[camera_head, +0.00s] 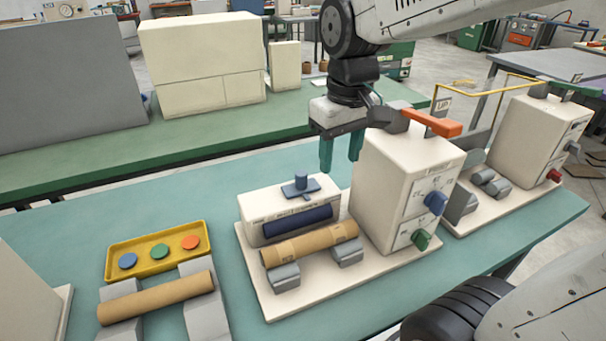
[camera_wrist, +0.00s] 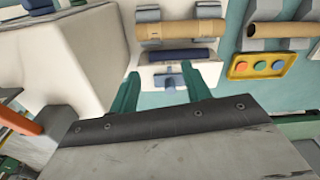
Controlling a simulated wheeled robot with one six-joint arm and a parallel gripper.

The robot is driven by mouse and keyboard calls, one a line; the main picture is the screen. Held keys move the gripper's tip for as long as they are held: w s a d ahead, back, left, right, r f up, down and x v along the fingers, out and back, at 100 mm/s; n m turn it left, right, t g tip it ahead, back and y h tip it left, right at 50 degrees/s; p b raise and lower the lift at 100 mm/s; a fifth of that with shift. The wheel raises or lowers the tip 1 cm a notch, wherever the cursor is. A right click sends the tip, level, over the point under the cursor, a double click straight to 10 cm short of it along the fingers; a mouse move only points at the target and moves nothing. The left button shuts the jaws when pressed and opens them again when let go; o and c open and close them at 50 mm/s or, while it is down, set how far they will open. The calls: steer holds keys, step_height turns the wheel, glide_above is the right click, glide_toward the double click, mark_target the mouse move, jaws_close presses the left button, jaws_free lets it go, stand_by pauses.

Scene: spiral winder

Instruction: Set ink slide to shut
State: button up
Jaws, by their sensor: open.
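The ink slide looks to be the blue slide knob (camera_head: 300,183) on top of the low white box (camera_head: 262,225) with a dark blue roller (camera_head: 297,222) in its front. The slide also shows in the wrist view (camera_wrist: 170,82), just beyond and between my fingertips. My gripper (camera_head: 341,170) has teal fingers pointing down, held apart and empty. It is above and behind the right side of the box, apart from the slide. In the wrist view my gripper (camera_wrist: 165,80) has a finger on either side of the slide's line. The slide's marked positions are too small to read.
A tall white cabinet (camera_head: 391,185) with blue and green knobs and an orange lever (camera_head: 432,122) stands right of my gripper. A cardboard tube (camera_head: 308,244) lies on grey cradles in front of the box. A yellow button tray (camera_head: 157,250) stands at left.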

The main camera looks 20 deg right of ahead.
steer(key=n, duration=0.2)
glide_above(301, 173)
steer(key=shift+g, duration=0.3)
step_height(301, 173, down, 6)
steer(key=shift+s+d+r, duration=0.1)
steer(key=shift+f, duration=0.3)
step_height(301, 173, down, 7)
steer(key=shift+f, duration=0.2)
